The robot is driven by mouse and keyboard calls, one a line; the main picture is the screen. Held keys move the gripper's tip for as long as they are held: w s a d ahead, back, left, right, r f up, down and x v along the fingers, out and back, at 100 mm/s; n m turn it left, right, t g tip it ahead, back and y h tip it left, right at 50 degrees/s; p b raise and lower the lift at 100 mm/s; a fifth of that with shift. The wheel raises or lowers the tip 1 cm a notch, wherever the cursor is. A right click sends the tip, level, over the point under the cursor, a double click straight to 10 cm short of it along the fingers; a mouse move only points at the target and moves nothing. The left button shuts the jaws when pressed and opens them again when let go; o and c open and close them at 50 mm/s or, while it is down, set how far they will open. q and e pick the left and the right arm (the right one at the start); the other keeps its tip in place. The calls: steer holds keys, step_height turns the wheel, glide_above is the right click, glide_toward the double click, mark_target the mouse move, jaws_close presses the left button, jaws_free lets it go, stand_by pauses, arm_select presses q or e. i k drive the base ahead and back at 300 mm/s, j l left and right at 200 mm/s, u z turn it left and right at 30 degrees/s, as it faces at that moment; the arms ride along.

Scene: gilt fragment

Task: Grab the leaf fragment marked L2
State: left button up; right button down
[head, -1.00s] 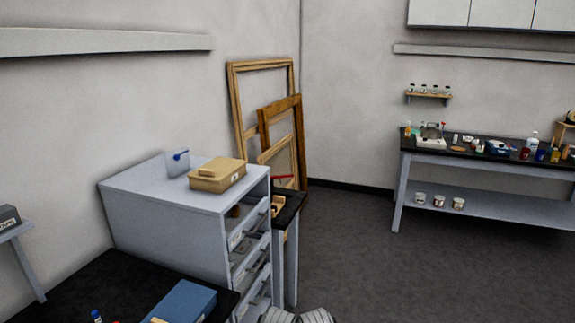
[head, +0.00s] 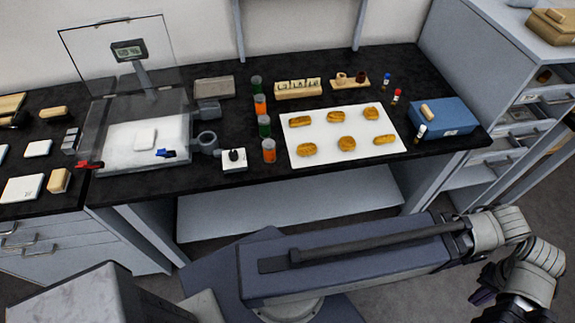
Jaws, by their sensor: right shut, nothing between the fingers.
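Several golden-brown fragments lie apart in two rows on a white sheet (head: 322,131) on the black bench. The back row has a left fragment (head: 300,121), a middle fragment (head: 336,116) and a right fragment (head: 370,113). The front row has a left fragment (head: 307,149), a middle fragment (head: 346,144) and a right fragment (head: 384,140). No marking is legible, so I cannot tell which is L2. My right gripper (head: 482,293) is low at the right, in front of the bench and away from the sheet, shut and empty. My left gripper is not in view.
A balance with a clear shield (head: 112,48) stands left on the bench (head: 215,165). Green and orange jars (head: 260,104) stand left of the sheet. A blue box (head: 445,118) and small vials (head: 396,97) are right of it. A grey drawer cabinet (head: 500,60) stands at the right.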

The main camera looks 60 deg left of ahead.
mark_target(308, 149)
steer(key=k+u, duration=0.1)
steer(key=u, duration=1.8)
